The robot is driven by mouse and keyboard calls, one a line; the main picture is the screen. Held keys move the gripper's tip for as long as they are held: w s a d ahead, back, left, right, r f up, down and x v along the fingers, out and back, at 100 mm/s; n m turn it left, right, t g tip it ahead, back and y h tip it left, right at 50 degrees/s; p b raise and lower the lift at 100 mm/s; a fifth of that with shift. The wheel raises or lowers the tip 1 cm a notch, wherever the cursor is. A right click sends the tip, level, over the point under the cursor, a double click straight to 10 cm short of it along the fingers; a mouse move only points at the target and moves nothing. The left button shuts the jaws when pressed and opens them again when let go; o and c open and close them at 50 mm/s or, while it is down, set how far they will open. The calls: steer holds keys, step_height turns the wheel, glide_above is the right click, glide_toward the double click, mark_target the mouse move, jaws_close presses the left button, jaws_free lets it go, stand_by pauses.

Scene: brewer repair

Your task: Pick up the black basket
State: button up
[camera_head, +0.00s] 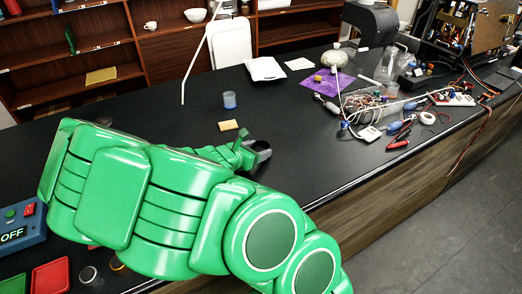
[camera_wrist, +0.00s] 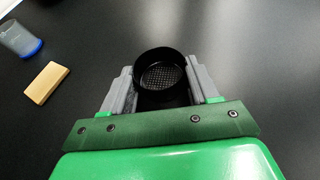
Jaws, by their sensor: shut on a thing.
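The black basket (camera_wrist: 166,74) is a round, open cup with a mesh bottom, seen in the wrist view between the grey fingers of my gripper (camera_wrist: 160,90). The fingers press on it from both sides. In the head view my gripper (camera_head: 258,150) is over the black counter, and the basket is mostly hidden there by the gripper and my green arm. I cannot tell for sure whether the basket touches the counter or is a little above it.
A tan block (camera_head: 229,125) and a clear cup with a blue base (camera_head: 229,100) stand just beyond my gripper. A purple cloth (camera_head: 327,84) and a cluster of cables and tools (camera_head: 385,110) lie to the right. The blue OFF box (camera_head: 22,228) is at the left. The counter right of my gripper is clear.

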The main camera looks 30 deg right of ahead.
steer(key=shift+r, duration=0.1)
step_height(320, 180, up, 10)
stand_by(0.9)
